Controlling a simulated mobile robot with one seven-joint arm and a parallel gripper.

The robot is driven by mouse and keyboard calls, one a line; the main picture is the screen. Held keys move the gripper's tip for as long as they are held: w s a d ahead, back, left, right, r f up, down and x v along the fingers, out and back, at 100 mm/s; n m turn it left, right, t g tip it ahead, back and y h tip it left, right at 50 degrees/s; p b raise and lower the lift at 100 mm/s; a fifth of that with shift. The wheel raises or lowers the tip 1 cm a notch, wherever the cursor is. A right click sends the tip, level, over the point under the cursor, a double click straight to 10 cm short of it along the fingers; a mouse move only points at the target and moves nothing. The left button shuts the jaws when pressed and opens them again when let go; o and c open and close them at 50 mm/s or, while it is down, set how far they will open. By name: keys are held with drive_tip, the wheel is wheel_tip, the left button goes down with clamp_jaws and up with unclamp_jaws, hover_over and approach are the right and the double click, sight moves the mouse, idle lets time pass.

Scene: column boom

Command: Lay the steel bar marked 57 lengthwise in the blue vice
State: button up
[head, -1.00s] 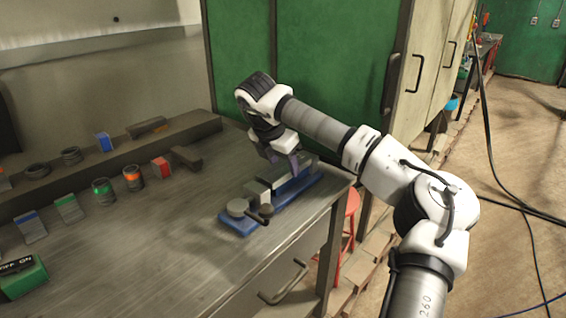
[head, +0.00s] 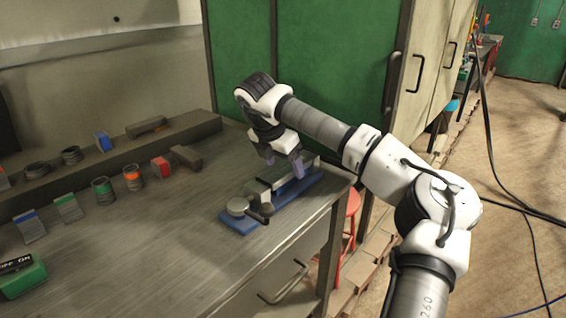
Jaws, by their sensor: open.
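The blue vice (head: 238,224) sits near the right front corner of the workbench, its long axis running away to the right. Its grey jaw block and round knob are at the near end. A light grey bar-like piece (head: 308,163) lies along the vice toward its far end, partly hidden by my fingers. I cannot read any mark, so I cannot tell whether it is bar 57. My gripper (head: 284,165) is over the vice, pointing down, with its two purple fingers apart. Whether the fingers touch the piece is not clear.
A dark grey block (head: 187,157) lies on the bench (head: 150,235) beside a red box (head: 160,167). Several tins and boxes stand to the left. A raised ledge (head: 60,188) runs along the back. A green cabinet (head: 310,60) stands behind the vice. The middle of the bench is clear.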

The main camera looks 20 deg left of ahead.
drive_tip(key=b+v, duration=0.1)
drive_tip(key=v, duration=1.3)
drive_tip(key=shift+f, duration=0.1)
